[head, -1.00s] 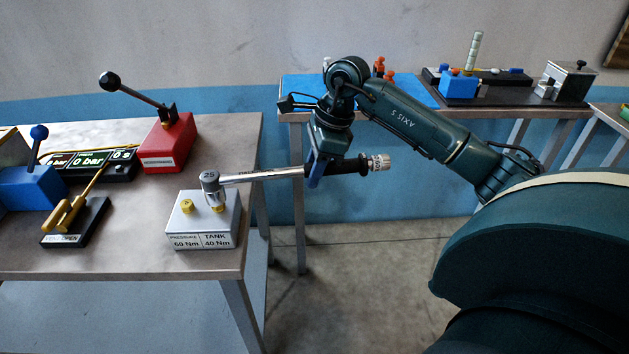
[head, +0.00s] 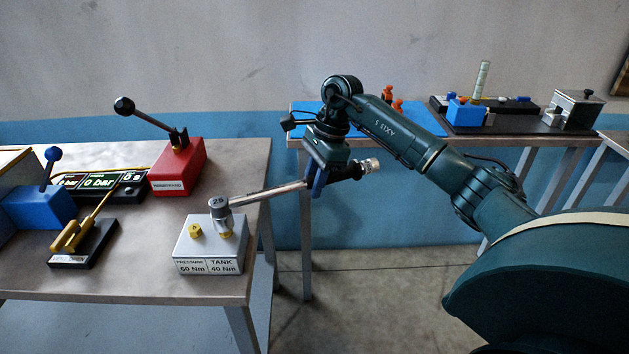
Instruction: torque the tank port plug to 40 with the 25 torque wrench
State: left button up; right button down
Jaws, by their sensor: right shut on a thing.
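The 25 torque wrench (head: 270,193) is in my right gripper (head: 318,180), which is shut on it near its black handle. The wrench head, marked 25, is over the tank port plug (head: 227,233), a brass plug on the white block (head: 208,268) labelled TANK 40 Nm. The pressure plug (head: 195,230), labelled 60 Nm, stands uncovered to the left on the same block. My left gripper is not in view.
A red box with a black-knobbed lever (head: 178,165), a display (head: 100,183) reading 0 bar, a blue lever box (head: 40,205) and a yellow-handled valve (head: 75,240) stand on the left table (head: 130,285). A second table (head: 545,135) stands behind my right arm.

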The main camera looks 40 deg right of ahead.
jog(key=shift+f+b, duration=0.65)
jog(key=shift+f, duration=0.2)
dwell(1.0)
jog(key=c, duration=1.7)
grip_release()
grip_shut()
